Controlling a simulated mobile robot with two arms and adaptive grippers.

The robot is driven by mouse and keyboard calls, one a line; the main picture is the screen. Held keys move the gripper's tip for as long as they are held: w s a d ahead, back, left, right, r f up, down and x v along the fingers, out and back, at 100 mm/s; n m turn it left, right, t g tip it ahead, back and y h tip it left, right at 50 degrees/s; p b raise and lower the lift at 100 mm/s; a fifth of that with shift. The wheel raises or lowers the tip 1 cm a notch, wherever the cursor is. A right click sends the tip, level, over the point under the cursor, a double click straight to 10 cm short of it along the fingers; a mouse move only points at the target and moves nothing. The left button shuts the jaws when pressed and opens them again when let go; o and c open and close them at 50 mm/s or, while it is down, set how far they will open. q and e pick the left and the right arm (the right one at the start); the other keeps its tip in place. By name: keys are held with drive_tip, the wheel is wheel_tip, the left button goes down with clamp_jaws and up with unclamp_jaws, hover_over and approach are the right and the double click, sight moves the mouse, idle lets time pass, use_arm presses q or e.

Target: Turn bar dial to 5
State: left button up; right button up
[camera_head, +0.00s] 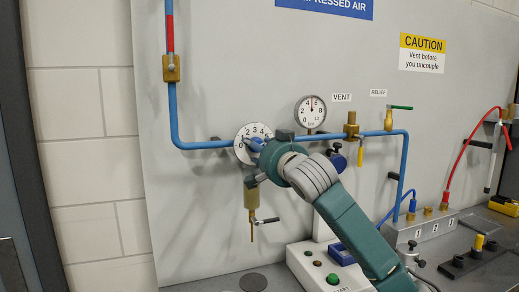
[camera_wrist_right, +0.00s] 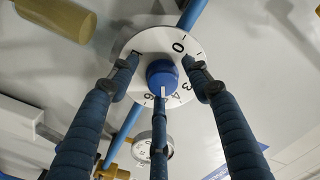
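In the head view, my right gripper (camera_head: 257,146) hides part of the dial. My left gripper is out of view.
A round gauge (camera_head: 311,111) sits up and right of the dial. A brass fitting (camera_head: 251,196) with a lever hangs just below it. A brass vent valve (camera_head: 351,125) is to the right. A white control box (camera_head: 305,262) stands below my arm.

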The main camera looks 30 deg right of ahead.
drive_tip(key=v, duration=1.2)
idle(0.5)
